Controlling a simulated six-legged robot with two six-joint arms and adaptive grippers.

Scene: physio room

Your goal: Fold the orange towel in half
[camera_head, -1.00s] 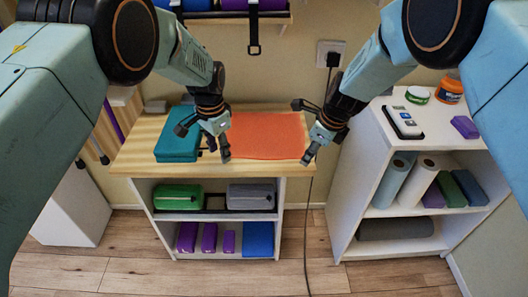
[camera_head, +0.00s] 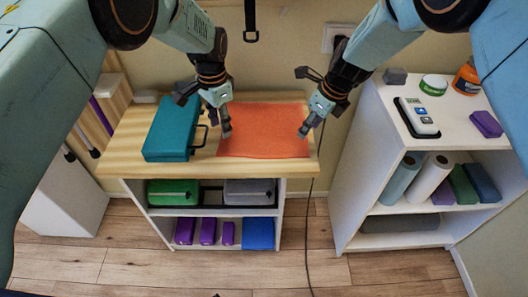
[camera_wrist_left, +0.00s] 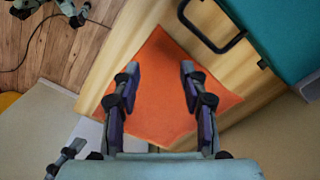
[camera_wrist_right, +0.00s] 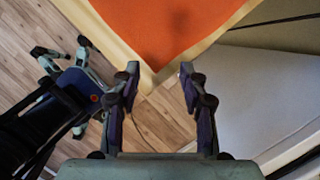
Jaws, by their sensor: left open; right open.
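The orange towel (camera_head: 265,132) lies flat and spread out on the wooden tabletop (camera_head: 130,128). It also shows in the left wrist view (camera_wrist_left: 165,90) and the right wrist view (camera_wrist_right: 165,25). My left gripper (camera_head: 222,122) is open and empty over the towel's left side; in its wrist view the towel lies between and beyond the fingers (camera_wrist_left: 160,80). My right gripper (camera_head: 308,122) is open and empty near the towel's right edge. In its wrist view the fingers (camera_wrist_right: 160,80) point at a towel corner near the table edge, with a gap between.
A teal case (camera_head: 172,130) with a dark handle stands on the table left of the towel. A white shelf unit (camera_head: 365,130) on the right holds jars, a device and rolls. A dark cable (camera_head: 308,215) hangs between table and shelf.

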